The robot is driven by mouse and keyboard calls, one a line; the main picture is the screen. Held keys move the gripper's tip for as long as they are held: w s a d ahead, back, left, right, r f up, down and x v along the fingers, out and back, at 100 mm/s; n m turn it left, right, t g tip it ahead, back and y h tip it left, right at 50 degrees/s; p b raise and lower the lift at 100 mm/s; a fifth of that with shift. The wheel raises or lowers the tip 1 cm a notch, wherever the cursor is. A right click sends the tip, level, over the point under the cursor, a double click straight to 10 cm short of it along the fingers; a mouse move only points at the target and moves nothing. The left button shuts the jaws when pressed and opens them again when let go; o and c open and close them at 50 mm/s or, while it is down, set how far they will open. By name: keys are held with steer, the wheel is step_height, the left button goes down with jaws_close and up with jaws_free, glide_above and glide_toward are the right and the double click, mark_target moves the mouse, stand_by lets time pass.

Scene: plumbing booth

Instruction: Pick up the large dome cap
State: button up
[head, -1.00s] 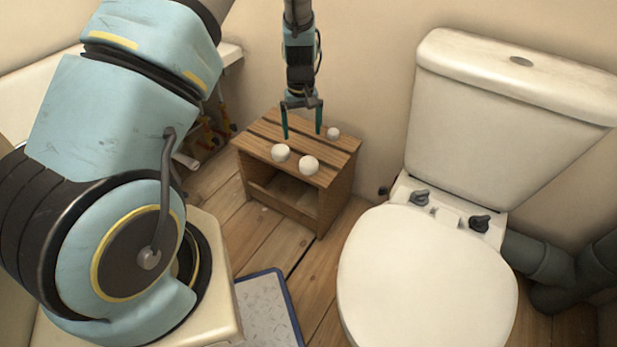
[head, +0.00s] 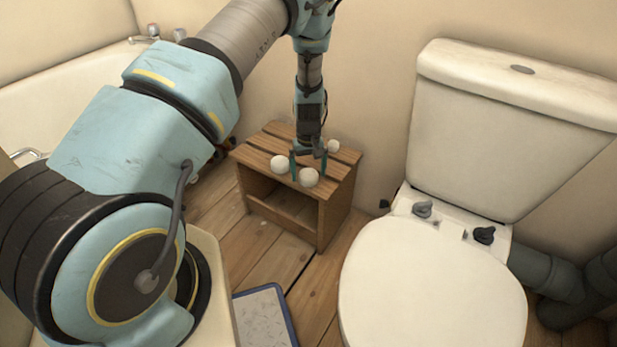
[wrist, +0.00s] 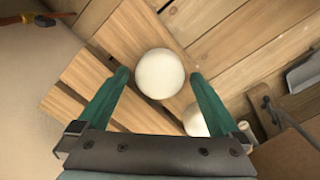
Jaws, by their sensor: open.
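Several white round caps lie on the wooden slatted stool (head: 258,160). Two similar-looking ones are near its front, a left cap (head: 280,163) and a right cap (head: 309,177). A smaller-looking cap (head: 333,146) is at the back right. My gripper (head: 309,173) points down over the stool, open and empty, close to the front caps. In the wrist view, one white cap (wrist: 160,73) shows between the tips of my open gripper (wrist: 160,76), apart from both fingers. A second cap (wrist: 194,121) is partly hidden behind the right finger and gripper body. Which cap is largest is hard to tell.
The toilet (head: 435,275) stands right of the stool, with its cistern (head: 505,130) against the wall. A bathtub (head: 60,75) is at the left. A blue-edged mat (head: 262,315) lies on the wooden floor in front. The wall is close behind the stool.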

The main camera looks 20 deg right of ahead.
steer(key=shift+f, duration=0.4)
steer(key=c, duration=1.2)
